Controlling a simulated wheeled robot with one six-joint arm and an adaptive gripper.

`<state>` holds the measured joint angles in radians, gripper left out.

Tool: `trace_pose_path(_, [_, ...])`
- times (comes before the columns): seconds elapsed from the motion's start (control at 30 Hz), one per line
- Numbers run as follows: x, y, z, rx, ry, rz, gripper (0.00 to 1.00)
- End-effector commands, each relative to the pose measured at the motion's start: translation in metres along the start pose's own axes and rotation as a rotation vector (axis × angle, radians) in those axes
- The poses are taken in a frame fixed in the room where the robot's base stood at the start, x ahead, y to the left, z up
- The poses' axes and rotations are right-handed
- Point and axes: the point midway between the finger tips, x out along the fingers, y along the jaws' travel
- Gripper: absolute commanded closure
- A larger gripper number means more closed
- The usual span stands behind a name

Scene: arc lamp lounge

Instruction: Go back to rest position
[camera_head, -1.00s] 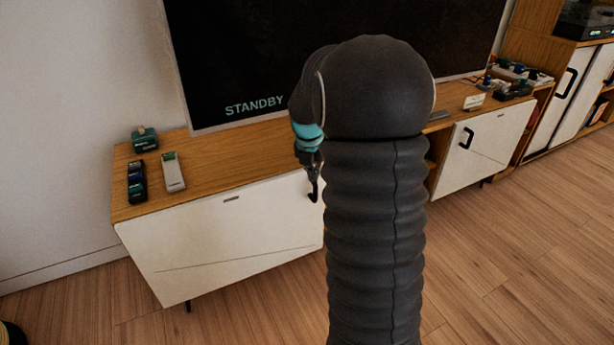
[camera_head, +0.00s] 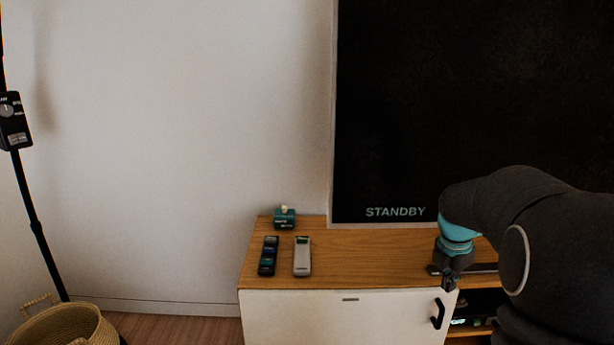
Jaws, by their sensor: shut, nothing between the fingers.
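My gripper (camera_head: 449,284) is at the lower right of the head view, at the end of my dark arm with a teal band at the wrist. It is shut with nothing in it. It points down in front of the wooden cabinet top (camera_head: 380,265), just above the black door handle (camera_head: 438,313). I cannot tell from this view how far it is from the handle. My arm hides the right part of the cabinet.
A teal box (camera_head: 284,219), a dark remote (camera_head: 268,256) and a grey remote (camera_head: 302,257) stand on the cabinet's left end. A large screen (camera_head: 470,100) reads STANDBY. A woven basket (camera_head: 65,328) and a black lamp pole (camera_head: 38,230) are at left.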

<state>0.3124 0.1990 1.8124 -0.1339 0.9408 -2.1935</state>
Motion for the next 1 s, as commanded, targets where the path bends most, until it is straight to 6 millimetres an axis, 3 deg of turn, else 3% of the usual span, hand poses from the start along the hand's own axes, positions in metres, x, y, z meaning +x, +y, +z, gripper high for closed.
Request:
trace_pose_path(0.2, [0.015,-0.015,-0.019,0.446,0.034,-0.035,1.00])
trace_pose_path(0.37, [0.013,-0.030,-0.038,0.777,0.046,-0.051,1.00])
trace_pose_path(0.67, [-0.014,-0.061,-0.090,1.376,0.065,-0.046,1.00])
trace_pose_path(1.0, [-0.058,-0.111,-0.170,1.957,0.148,0.010,1.00])
